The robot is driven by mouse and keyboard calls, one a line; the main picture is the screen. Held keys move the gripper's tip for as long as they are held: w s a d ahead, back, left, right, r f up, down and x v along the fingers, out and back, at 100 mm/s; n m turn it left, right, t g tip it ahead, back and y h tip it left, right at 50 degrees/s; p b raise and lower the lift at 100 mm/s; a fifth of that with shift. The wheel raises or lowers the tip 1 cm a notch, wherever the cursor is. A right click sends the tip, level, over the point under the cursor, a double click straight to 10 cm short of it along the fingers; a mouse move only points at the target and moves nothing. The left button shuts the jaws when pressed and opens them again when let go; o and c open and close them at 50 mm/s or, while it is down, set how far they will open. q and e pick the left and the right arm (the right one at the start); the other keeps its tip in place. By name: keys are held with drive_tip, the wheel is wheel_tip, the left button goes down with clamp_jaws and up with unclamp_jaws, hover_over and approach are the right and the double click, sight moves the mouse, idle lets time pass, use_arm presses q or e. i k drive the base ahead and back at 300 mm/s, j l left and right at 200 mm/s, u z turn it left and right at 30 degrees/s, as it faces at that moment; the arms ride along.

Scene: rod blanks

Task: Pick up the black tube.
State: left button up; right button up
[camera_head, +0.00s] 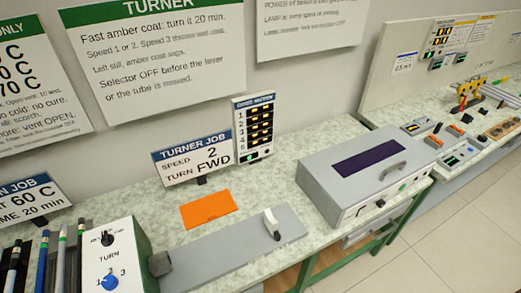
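Several upright rods stand close together at the lower left edge. A black tube (13,267) is among them, near the picture's left border, and a second dark one is partly cut off beside it. The lower ends of the rods are out of the picture. Neither of my grippers is in view.
The turner's white control box (122,255) with a blue knob stands right of the rods. Its grey bed (225,250) runs right to a lever. An orange mat (208,209) lies behind. A grey oven-like box (365,180) stands further right.

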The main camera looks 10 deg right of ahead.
sight(81, 221)
drive_tip(key=u, duration=1.5)
